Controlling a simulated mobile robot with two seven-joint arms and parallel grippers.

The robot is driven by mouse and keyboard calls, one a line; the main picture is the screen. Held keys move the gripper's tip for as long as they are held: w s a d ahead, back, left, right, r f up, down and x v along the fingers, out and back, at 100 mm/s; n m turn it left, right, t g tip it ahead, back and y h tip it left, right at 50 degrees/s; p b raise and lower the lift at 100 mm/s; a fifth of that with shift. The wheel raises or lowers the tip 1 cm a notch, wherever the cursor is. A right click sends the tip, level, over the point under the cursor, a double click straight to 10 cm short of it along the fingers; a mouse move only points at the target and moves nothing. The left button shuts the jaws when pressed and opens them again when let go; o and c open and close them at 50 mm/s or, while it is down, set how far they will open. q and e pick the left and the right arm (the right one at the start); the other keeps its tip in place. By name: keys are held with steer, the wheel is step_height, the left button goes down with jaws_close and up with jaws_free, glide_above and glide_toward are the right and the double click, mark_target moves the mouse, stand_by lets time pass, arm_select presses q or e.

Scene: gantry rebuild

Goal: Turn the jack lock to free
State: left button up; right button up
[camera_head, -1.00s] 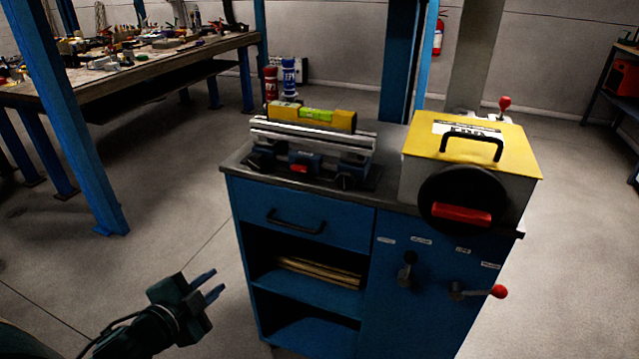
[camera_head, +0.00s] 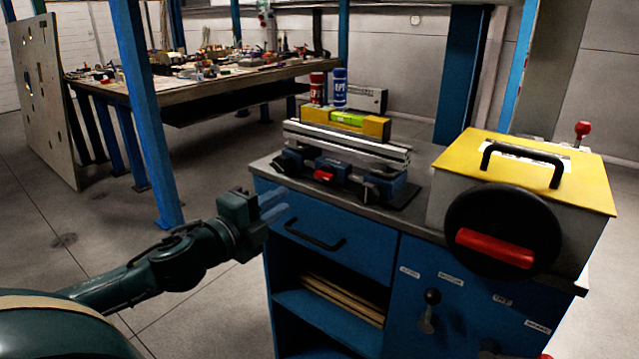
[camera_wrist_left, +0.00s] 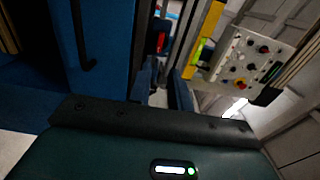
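The blue cabinet (camera_head: 350,255) has two levers on its right front panel, below a row of small white labels (camera_head: 451,279). One lever with a black knob (camera_head: 429,297) points up. The other has a red knob (camera_head: 545,357), cut off by the bottom picture edge. The label print is too small to read surely, so I cannot tell which lever is the jack lock. My left gripper (camera_head: 275,206) is open and empty, in front of the cabinet's upper left corner, left of the levers. In the left wrist view its fingers (camera_wrist_left: 164,88) stand apart. My right gripper is not in view.
On the cabinet top stand a vise-like fixture with a yellow level (camera_head: 345,121), two spray cans (camera_head: 339,87) and a yellow-lidded box (camera_head: 530,165) with a black wheel (camera_head: 500,230). A drawer handle (camera_head: 315,236) juts out near my gripper. A blue post (camera_head: 147,110) stands left.

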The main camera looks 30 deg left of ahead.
arm_select(q)
glide_toward(321, 177)
steer(key=shift+w+d, duration=0.2)
steer(key=shift+w, duration=1.9)
steer(key=shift+w+d, duration=0.2)
steer(key=shift+w, duration=1.9)
jaws_close()
